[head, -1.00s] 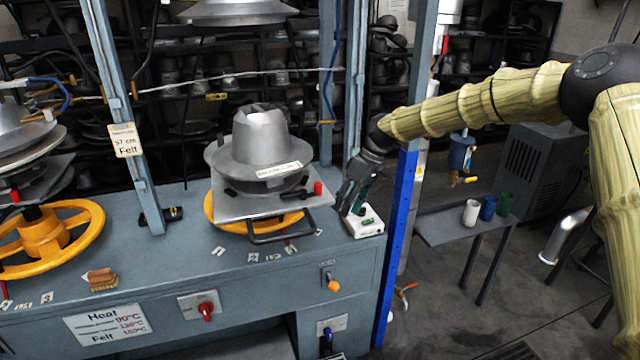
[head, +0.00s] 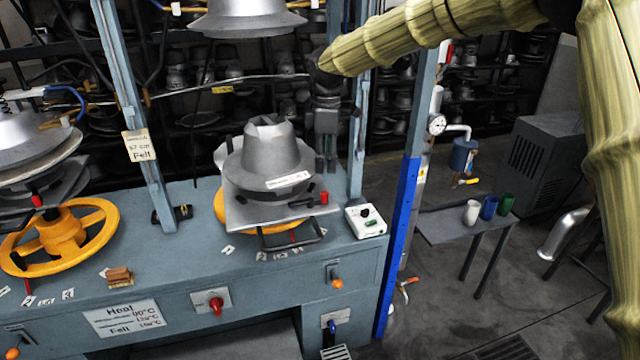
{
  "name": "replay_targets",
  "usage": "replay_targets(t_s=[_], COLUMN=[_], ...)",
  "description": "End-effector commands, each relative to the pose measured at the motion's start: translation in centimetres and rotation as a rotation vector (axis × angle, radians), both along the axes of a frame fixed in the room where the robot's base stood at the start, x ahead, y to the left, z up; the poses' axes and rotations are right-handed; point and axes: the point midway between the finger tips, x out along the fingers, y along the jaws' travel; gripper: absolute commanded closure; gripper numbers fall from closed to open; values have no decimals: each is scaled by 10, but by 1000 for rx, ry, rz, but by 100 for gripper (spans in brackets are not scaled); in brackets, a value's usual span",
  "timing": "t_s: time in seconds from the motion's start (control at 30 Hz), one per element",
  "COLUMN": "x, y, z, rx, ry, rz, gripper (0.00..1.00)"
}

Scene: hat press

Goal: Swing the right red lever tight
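The right red lever (head: 323,197) shows as a red knob on a short dark arm at the right front corner of the metal plate under the hat mould (head: 268,155). My gripper (head: 326,168) points down just above and behind this knob, at the right side of the mould. It looks apart from the lever. Its dark fingers stand close together, and nothing is seen between them; how wide they are open is too small to make out. Another red knob (head: 39,200) sits on the left press, far from my gripper.
A blue-grey post (head: 357,140) stands close to the right of my gripper. A white box (head: 366,221) lies on the bench at the right. Above hangs an upper metal mould (head: 240,18). A yellow handwheel (head: 62,238) is at the left.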

Motion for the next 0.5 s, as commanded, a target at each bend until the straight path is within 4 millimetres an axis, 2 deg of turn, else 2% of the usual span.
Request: replay_targets(t_s=[0.17, 0.27, 0.5], x=[-2, -2, -3], y=[1, 1, 1], z=[-2, -12, -50], rx=[-17, -16, -16], ry=[-6, -6, -5], rz=[30, 31, 30], gripper=[60, 60, 60])
